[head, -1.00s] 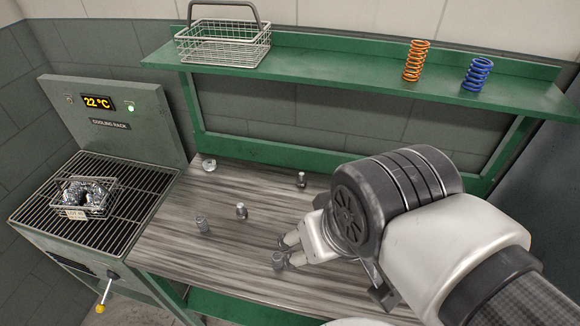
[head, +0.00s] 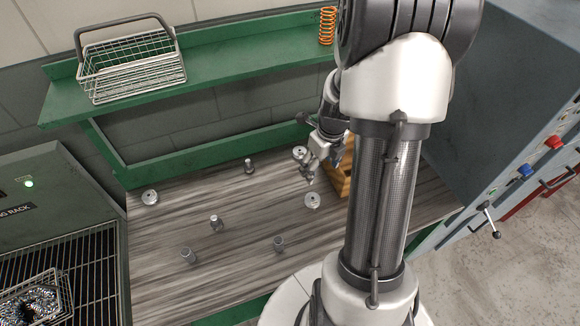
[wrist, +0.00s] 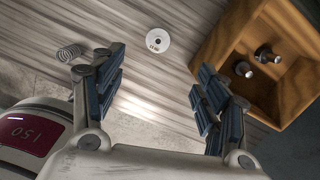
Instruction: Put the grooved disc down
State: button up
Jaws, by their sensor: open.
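A pale round disc (head: 312,200) lies flat on the worktable, just in front of and below my gripper (head: 311,176). A second pale round piece (head: 299,153) is behind the gripper, and another disc (head: 150,197) lies at the table's far left. Grooves are too small to make out. The wrist view shows one flat white disc (wrist: 157,40) with a small hole and dark marks, beyond my open fingertips (wrist: 162,78). It is apart from both fingers. I cannot tell which head-view disc it is. Nothing is between the fingers.
A wooden box (wrist: 238,32) holding two metal pegs is right of the gripper. A wire coil (wrist: 68,53) and a red display (wrist: 22,132) are at left in the wrist view. A wire basket (head: 130,65) sits on the shelf.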

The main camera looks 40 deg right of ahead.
jog(key=m+b, duration=0.1)
jog(key=b, duration=0.3)
send_over(313, 199)
jog(key=f, duration=1.3)
jog(key=shift+d, duration=0.3)
jog(key=f+b, duration=0.2)
jog(key=f, duration=0.1)
jog(key=f+b, duration=0.1)
jog(key=f, duration=0.1)
jog(key=shift+a+f, duration=0.15)
jog(key=shift+a, duration=0.1)
jog(key=shift+c, duration=0.4)
jog(key=c, duration=1.4)
jog(key=shift+r, duration=0.2)
notch_tip(313, 199, up, 20)
jog(key=p, duration=0.7)
